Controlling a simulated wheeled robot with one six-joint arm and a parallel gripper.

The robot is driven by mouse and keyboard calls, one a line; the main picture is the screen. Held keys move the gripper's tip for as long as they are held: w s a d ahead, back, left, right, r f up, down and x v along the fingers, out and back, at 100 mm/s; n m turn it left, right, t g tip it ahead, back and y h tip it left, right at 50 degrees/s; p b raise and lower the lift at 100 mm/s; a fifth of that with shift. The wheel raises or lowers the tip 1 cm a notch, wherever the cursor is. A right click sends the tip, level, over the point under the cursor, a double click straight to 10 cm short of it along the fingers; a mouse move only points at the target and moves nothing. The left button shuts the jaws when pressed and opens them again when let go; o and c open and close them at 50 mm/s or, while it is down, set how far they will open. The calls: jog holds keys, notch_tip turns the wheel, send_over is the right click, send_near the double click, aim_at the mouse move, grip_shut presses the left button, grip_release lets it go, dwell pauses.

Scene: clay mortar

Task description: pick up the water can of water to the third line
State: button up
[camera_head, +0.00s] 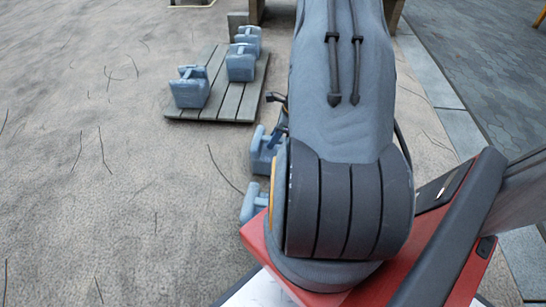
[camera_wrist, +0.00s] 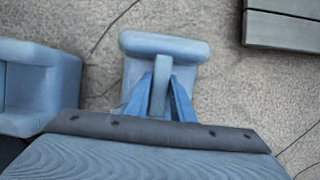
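Blue-grey water cans with handles stand on the ground beside my arm in the head view. One water can (camera_head: 262,152) is by the dark end of my arm. It also shows in the middle of the wrist view (camera_wrist: 165,44), its handle pointing toward the camera. My gripper (camera_wrist: 161,76) has its two blue fingers on either side of that handle, very close to it; whether they touch it is unclear. A second can (camera_head: 253,204) stands nearer, partly hidden by my arm. A can (camera_wrist: 38,88) shows at the left in the wrist view. No water lines are visible.
A slatted wooden pallet (camera_head: 240,100) behind holds three more cans, the nearest (camera_head: 190,90) at its left. The pallet's corner (camera_wrist: 285,25) shows in the wrist view. Bare ground with thin twigs is open at left; stone kerb (camera_head: 428,75) and paving lie right.

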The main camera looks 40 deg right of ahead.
grip_shut()
dwell(1.0)
